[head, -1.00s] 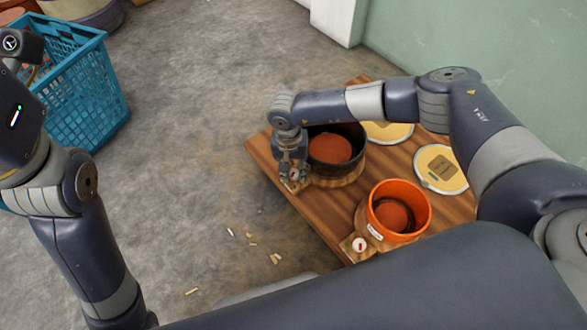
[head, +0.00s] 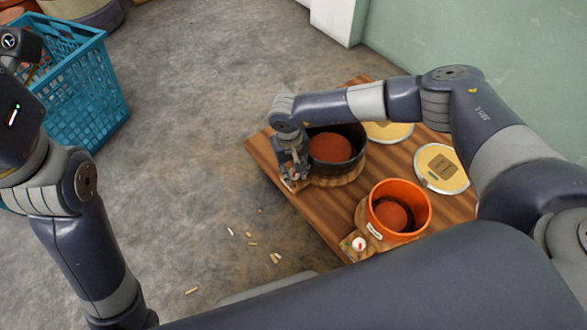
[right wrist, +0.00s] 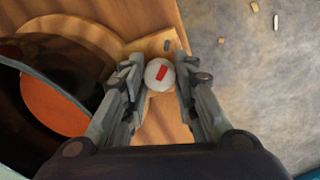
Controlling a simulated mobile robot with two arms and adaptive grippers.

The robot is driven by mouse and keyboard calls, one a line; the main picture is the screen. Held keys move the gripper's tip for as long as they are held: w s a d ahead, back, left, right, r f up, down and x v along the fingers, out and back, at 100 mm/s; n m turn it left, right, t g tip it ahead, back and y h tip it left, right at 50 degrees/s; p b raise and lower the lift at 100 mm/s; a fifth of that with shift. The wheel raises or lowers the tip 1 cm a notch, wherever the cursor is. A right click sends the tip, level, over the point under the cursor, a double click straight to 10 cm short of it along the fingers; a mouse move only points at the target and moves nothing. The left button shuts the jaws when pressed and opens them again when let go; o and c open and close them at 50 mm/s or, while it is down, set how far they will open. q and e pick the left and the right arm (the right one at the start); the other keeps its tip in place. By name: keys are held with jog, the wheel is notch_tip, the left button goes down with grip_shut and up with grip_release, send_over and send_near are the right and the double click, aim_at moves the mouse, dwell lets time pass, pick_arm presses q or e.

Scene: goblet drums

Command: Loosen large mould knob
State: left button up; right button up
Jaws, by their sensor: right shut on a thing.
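The large mould (head: 352,139) is a dark round pot with reddish-brown filling on a wooden base at the board's far left. Its white knob (right wrist: 158,75) with a red mark sits on a wooden tab at the base's edge. My right gripper (right wrist: 157,78) is shut on this knob from above, one finger on each side. In the head view my right gripper (head: 289,183) hides most of the knob. A grey mark (right wrist: 167,45) lies on the tab beside the knob. My left gripper is out of view; only parts of my left arm show.
A smaller orange mould (head: 424,212) with its own white knob (head: 359,244) stands nearer on the wooden board (head: 318,218). Two round pale discs (head: 441,187) lie on the board's right. A blue crate (head: 100,100) stands at left. Small chips (head: 275,258) litter the open floor.

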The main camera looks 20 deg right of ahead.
jog(key=shift+s, duration=0.1)
jog(key=o, duration=1)
jog(key=shift+o, duration=0.4)
